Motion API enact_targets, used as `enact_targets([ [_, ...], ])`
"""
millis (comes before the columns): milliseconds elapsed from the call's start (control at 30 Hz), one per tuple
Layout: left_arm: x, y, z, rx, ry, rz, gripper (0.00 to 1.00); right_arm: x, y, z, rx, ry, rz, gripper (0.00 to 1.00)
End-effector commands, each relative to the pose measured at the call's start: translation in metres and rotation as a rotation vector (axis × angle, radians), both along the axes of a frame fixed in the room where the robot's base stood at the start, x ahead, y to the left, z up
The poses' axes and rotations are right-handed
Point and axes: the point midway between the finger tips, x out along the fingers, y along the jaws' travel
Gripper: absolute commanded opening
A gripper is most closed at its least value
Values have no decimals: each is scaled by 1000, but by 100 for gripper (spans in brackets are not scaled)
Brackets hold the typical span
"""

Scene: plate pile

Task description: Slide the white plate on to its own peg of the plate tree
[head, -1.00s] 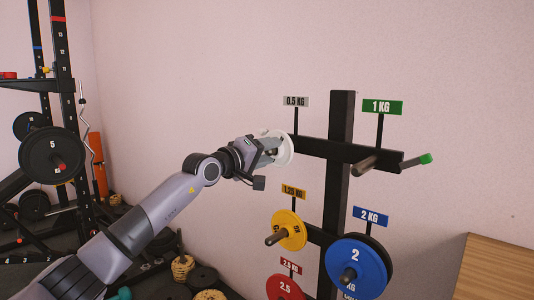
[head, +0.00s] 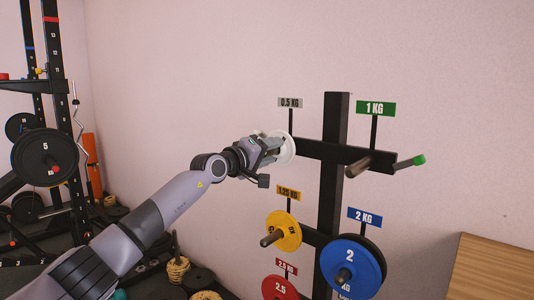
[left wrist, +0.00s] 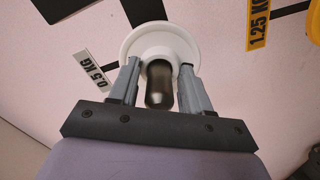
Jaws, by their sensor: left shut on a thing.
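The white plate (head: 289,152) is at the 0.5 KG arm of the black plate tree (head: 333,190), beneath the grey 0.5 KG sign (head: 290,102). My left gripper (head: 272,148) is shut on its hub from the front. In the left wrist view the white plate (left wrist: 185,40) is around the dark peg (left wrist: 160,85), whose end sticks out between the fingers of my left gripper (left wrist: 159,66). The plate's back and the root of the peg are hidden. My right gripper is not in view.
The yellow plate (head: 284,231), blue plate (head: 350,268) and red plate (head: 280,289) hang lower. A wooden top (head: 495,270) is at lower right.

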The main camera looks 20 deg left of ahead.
Motion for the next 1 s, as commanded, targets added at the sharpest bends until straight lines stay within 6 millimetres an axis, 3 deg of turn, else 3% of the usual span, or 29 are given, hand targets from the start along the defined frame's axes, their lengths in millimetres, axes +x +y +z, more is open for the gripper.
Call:
enact_targets([
  [1000, 9, -3, 4, -3, -9, 2, 0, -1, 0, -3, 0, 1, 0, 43],
])
